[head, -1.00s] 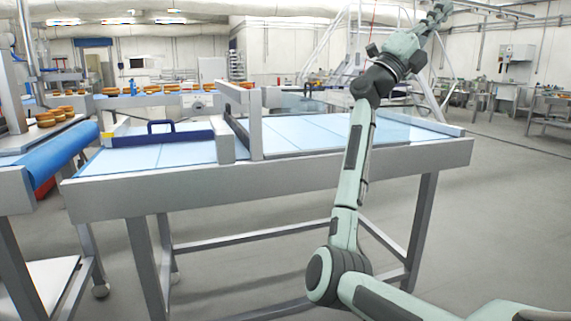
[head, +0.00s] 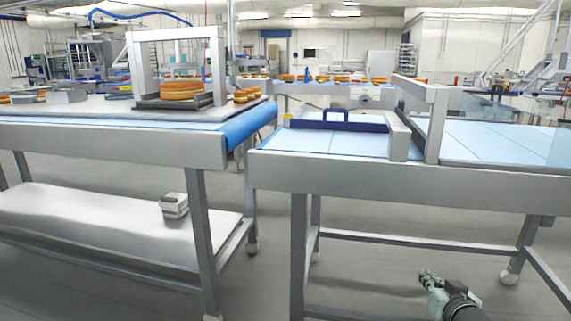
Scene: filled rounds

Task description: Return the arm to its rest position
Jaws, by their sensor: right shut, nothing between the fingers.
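My right gripper (head: 430,279) shows low at the right in the head view, in front of the blue-topped table and below the level of its top. It is small and dark, its fingers are together, and nothing is held in it. Only the gripper and a short pale green and dark piece of my right arm (head: 455,302) show; the rest of the arm is outside the picture. My left gripper and left arm are not in view.
A blue-topped table (head: 350,172) with a grey gate stands ahead at right. A steel table (head: 110,143) at left bears a frame over a round layered cake (head: 181,89). A small grey box (head: 173,205) sits on its lower shelf. Floor shows between the tables' legs.

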